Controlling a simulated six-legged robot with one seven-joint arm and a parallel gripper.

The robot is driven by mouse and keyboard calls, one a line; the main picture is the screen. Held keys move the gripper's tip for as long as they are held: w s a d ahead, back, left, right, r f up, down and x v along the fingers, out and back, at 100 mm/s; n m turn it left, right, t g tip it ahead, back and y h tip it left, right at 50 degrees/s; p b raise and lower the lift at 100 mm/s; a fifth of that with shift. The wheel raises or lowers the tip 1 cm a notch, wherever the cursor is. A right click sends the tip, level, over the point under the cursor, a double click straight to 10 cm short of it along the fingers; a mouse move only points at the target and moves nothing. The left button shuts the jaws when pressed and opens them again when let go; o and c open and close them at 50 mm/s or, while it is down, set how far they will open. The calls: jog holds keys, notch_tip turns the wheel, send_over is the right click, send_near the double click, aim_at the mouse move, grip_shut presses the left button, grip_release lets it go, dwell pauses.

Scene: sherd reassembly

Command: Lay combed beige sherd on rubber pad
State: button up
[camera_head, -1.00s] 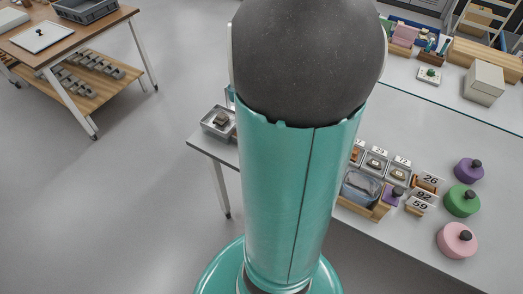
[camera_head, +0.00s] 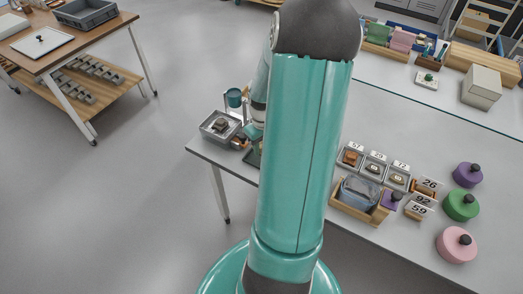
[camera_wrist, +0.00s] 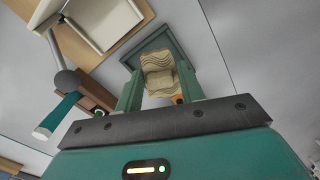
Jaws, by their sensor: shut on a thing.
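My gripper (camera_wrist: 160,72) is shut on the combed beige sherd (camera_wrist: 159,82), which shows wavy ridges between the two green fingers in the wrist view. A dark green, flat square thing (camera_wrist: 150,46), which looks like the rubber pad, lies behind the sherd. A small part of the dark green thing (camera_head: 253,157) shows at the table's left end in the head view, mostly hidden by my arm. I cannot tell whether the sherd touches it.
A grey tray with a dark sherd (camera_head: 220,126) and a teal cup (camera_head: 235,98) stand at the table's left end. Labelled trays (camera_head: 374,167), a wooden-framed blue bin (camera_head: 360,190) and coloured knobbed weights (camera_head: 461,205) stand to the right. A teal-handled tool (camera_wrist: 57,115) shows in the wrist view.

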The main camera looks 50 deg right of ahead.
aim_at(261, 144)
jog(key=w+f, duration=0.1)
jog(key=d+f, duration=0.1)
jog(key=shift+w+d+f, duration=0.15)
jog(key=shift+w+f, duration=0.2)
jog(key=shift+f, duration=1.4)
jog(key=o, duration=1)
jog(key=shift+f, duration=0.15)
